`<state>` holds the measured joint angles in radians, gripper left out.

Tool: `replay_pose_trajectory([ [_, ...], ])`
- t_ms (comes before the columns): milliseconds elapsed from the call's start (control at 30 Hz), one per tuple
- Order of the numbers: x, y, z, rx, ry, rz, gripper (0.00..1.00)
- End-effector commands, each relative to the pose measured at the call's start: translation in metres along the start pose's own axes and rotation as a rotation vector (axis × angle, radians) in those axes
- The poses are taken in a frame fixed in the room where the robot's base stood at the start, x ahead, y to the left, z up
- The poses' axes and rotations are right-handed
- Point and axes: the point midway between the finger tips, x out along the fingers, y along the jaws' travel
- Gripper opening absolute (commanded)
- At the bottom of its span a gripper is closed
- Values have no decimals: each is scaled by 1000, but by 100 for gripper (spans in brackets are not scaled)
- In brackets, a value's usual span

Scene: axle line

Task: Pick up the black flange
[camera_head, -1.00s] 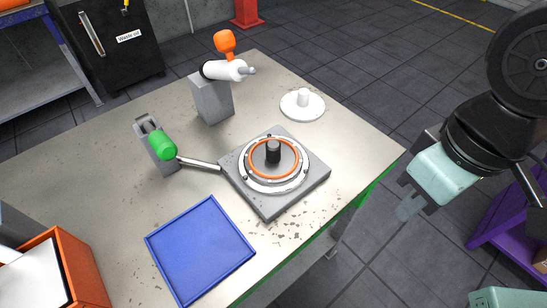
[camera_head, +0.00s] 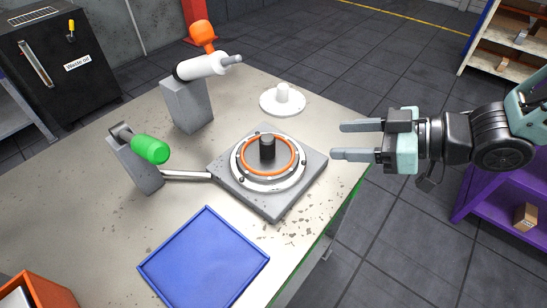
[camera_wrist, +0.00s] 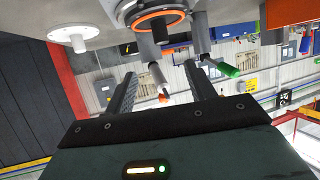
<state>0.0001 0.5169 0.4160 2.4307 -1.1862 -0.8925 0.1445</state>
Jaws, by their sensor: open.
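The black flange (camera_head: 267,147) appears as a dark upright hub in the middle of an orange ring (camera_head: 290,170), inside a pale round housing on a grey square plate (camera_head: 280,208). How far the black part extends inside the ring is hard to tell. My gripper (camera_head: 340,140) is open and empty, right of the plate near the table's right edge, fingers pointing left. In the wrist view, which looks upside down, the orange ring (camera_wrist: 160,18) and a dark centre show at the top, beyond my open fingers (camera_wrist: 160,80).
A white flange (camera_head: 283,100) lies behind the plate. A blue tray (camera_head: 205,262) is at the front. A green-handled tool (camera_head: 150,149) and a white tool with an orange part (camera_head: 202,67) rest on grey stands. Free floor lies right of the table.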

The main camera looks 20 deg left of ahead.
Motion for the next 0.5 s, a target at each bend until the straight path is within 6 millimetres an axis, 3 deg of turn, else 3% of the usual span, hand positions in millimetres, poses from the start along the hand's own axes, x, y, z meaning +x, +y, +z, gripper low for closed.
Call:
replay_pose_trajectory([
  [167,26,-3,-1,-1,10,-14,55],
  [500,95,-3,-2,-1,7,-11,55],
])
